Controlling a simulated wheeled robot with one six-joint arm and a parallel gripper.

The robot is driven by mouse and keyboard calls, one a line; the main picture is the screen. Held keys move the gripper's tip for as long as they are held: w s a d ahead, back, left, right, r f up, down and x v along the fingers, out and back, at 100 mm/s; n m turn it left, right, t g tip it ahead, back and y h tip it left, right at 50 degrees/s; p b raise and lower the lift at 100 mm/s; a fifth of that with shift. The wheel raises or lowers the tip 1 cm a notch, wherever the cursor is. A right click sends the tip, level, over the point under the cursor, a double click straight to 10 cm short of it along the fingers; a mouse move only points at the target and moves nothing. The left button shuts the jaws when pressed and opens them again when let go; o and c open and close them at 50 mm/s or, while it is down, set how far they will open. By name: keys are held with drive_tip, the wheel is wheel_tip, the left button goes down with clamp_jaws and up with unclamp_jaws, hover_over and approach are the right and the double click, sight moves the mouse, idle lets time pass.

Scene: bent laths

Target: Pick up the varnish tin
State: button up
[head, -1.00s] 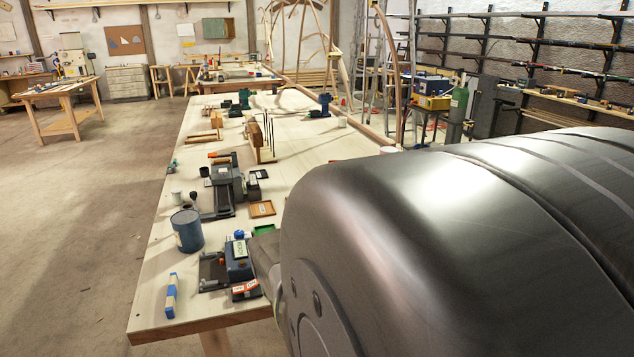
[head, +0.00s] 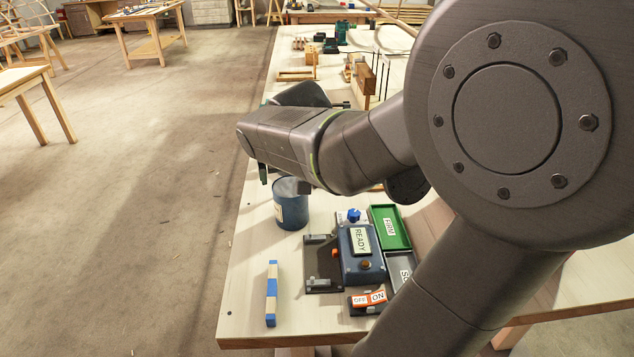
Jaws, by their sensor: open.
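The varnish tin, a blue-grey can (head: 290,213), stands upright near the left edge of the workbench in the head view. My arm crosses just behind and above it and hides part of its top. My gripper (head: 266,176) is at the arm's end, close to the tin's upper left. One dark finger shows pointing down; the other is hard to make out. The gripper is open and the tin stands on the bench. I cannot tell whether the finger touches the tin.
A device marked READY (head: 361,250) stands right of the tin, with a green tray (head: 391,228) beyond it. An OFF/ON switch box (head: 368,301) sits near the front edge. A blue and cream block (head: 271,293) lies in front. Floor left of the bench is clear.

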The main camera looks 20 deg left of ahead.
sight(290, 188)
drive_tip(key=x, duration=1.1)
drive_tip(key=shift+w+a+f, duration=0.15)
drive_tip(key=shift+w+a, duration=0.05)
drive_tip(key=shift+w, duration=0.05)
drive_tip(key=c, duration=1.3)
